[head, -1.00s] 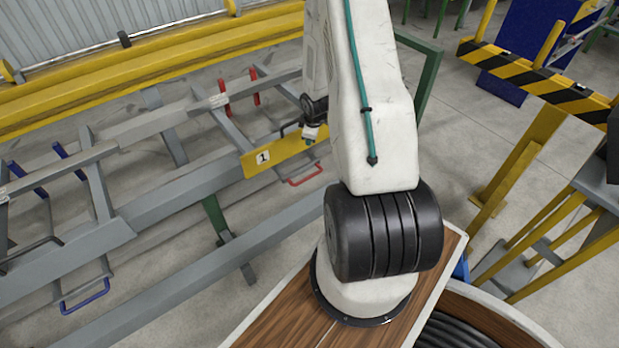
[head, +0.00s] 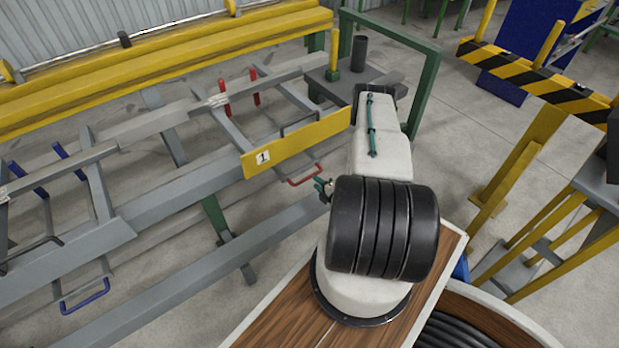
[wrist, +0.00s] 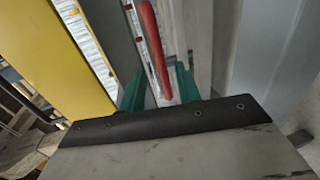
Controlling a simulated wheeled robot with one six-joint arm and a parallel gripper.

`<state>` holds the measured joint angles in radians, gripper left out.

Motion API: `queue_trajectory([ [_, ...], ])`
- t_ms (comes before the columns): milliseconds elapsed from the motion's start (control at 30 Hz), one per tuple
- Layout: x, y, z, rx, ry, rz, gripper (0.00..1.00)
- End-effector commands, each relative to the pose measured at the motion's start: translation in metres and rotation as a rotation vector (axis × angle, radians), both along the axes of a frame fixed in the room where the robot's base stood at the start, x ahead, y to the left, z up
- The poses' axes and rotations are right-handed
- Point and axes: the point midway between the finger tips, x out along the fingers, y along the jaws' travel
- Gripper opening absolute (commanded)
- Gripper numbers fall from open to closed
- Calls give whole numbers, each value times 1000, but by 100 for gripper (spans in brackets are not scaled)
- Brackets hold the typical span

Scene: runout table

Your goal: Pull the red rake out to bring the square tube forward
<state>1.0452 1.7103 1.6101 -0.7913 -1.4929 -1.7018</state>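The red rake's handle (head: 305,175) is a loop sticking out below the yellow plate marked 1 in the head view. Its red prongs (head: 256,86) stand up farther back, beside a grey square tube (head: 290,75) lying across the rack. My gripper (head: 322,187) is close to the right end of the handle, partly hidden by my arm. In the wrist view its green fingers (wrist: 158,88) stand apart, with the red handle (wrist: 152,48) seen between them. I see gaps beside the handle; whether it lies fully between the fingertips is unclear.
The yellow plate (head: 295,143) is just above and left of the handle. A similar blue handle (head: 85,297) and blue prongs (head: 70,160) are at the left. A green frame (head: 425,85) stands behind my arm. Open floor (head: 200,295) shows in front of the rack.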

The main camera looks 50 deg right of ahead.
Motion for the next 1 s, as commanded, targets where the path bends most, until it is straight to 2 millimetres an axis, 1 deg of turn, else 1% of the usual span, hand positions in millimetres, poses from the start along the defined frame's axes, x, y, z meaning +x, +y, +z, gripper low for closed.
queue_trajectory([
  [33,9,-1,-1,-2,-2,4,33],
  [200,36,-7,-7,1,0,3,33],
  [333,51,-11,-11,2,2,2,33],
  [500,60,-14,-12,2,1,0,33],
  [733,61,-14,-12,3,2,0,33],
  [767,61,-14,-12,3,2,0,27],
  [800,61,-14,-12,4,2,-1,16],
  [867,60,-14,-12,4,2,-1,0],
  [1000,60,-14,-12,4,2,-1,0],
])
